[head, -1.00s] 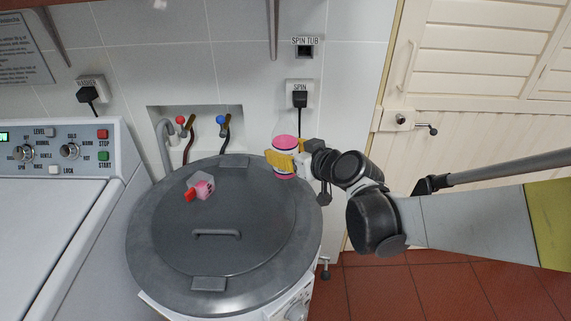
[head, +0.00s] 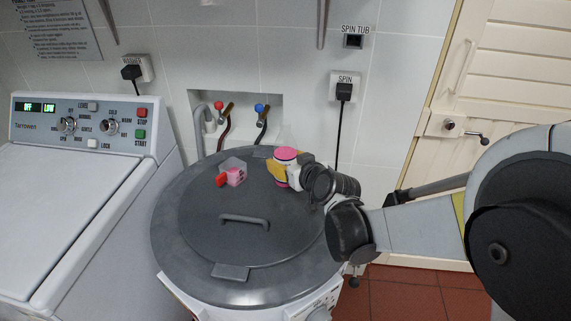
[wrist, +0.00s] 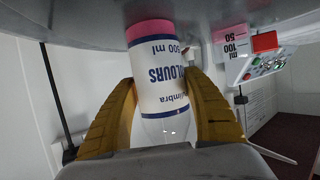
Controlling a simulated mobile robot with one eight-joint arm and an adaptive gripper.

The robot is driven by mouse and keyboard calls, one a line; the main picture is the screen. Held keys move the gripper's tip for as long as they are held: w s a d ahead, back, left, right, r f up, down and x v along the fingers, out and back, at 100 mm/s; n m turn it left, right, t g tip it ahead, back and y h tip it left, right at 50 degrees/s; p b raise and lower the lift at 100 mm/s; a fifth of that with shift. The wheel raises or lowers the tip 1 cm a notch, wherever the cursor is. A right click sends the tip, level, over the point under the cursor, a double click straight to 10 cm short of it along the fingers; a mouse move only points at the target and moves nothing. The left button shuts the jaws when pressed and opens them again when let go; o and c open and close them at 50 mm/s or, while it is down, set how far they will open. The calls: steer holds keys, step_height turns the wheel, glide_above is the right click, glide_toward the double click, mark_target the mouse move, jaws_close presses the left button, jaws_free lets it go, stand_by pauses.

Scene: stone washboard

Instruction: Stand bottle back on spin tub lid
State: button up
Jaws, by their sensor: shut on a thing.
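The bottle (head: 285,154) shows pink above and below its white and blue label, with a faint clear part above. It looks roughly upright at the back right of the grey spin tub lid (head: 200,255). My gripper (head: 283,171) is shut on the bottle, its yellow fingers on either side of the label. In the wrist view, the bottle (wrist: 160,85) stands between the fingers, and its pink end meets the grey lid surface (wrist: 85,22) at the top of the picture. I cannot tell whether it touches the lid or hangs just above it.
A clear cup with pink contents and a red handle (head: 221,180) stands on the lid, left of the bottle. The lid's handle (head: 245,219) rises in the middle. The washer (head: 60,225) is at left, the tiled wall with taps and sockets behind.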

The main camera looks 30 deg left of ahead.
steer(key=shift+r, duration=0.1)
steer(key=shift+f, duration=0.2)
steer(key=o, duration=1.4)
steer(key=shift+r, duration=0.1)
steer(key=shift+s+d+r, duration=0.15)
steer(key=shift+d+r, duration=0.05)
steer(key=shift+r, duration=0.1)
steer(key=p+v, duration=0.3)
steer(key=v, duration=0.8)
steer(key=shift+s+d+p, duration=0.15)
steer(key=shift+d+p, duration=0.1)
steer(key=shift+p, duration=0.05)
